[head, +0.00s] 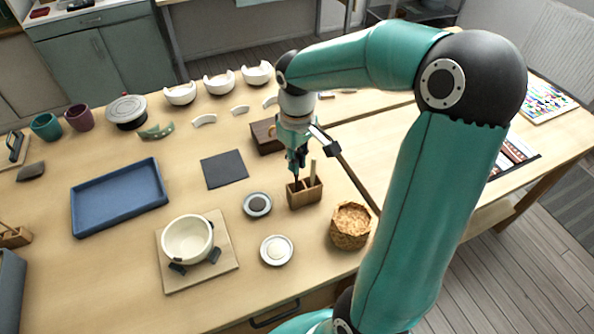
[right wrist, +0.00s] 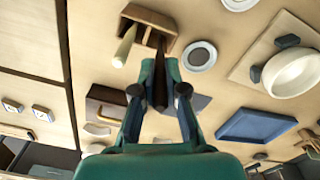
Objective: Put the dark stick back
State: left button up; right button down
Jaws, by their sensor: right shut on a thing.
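My right gripper (head: 297,164) points down over the small wooden holder (head: 305,197) and is shut on the dark stick (head: 296,181). In the right wrist view the dark stick (right wrist: 160,72) runs from between the fingers (right wrist: 160,92) to the wooden holder (right wrist: 165,20). Its lower end is at the holder's left slot in the head view; I cannot tell how deep it sits. A pale stick (head: 313,170) stands in the holder's right slot and also shows in the right wrist view (right wrist: 124,46). My left gripper is not in view.
A woven basket (head: 350,228) stands right of the holder, close to my right arm. Two small dishes (head: 277,250) (head: 257,205) lie to its left. A cream pot (head: 188,240) is on a board, with a blue tray (head: 118,197) behind. A dark mat (head: 224,169) lies behind the dishes.

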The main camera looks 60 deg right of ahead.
aim_at(297, 178)
jog(key=shift+f, duration=1.95)
jog(key=shift+f, duration=0.2)
jog(key=c, duration=1.2)
grip_release()
jog(key=shift+r, duration=0.1)
jog(key=shift+r, duration=0.15)
notch_tip(297, 178, up, 12)
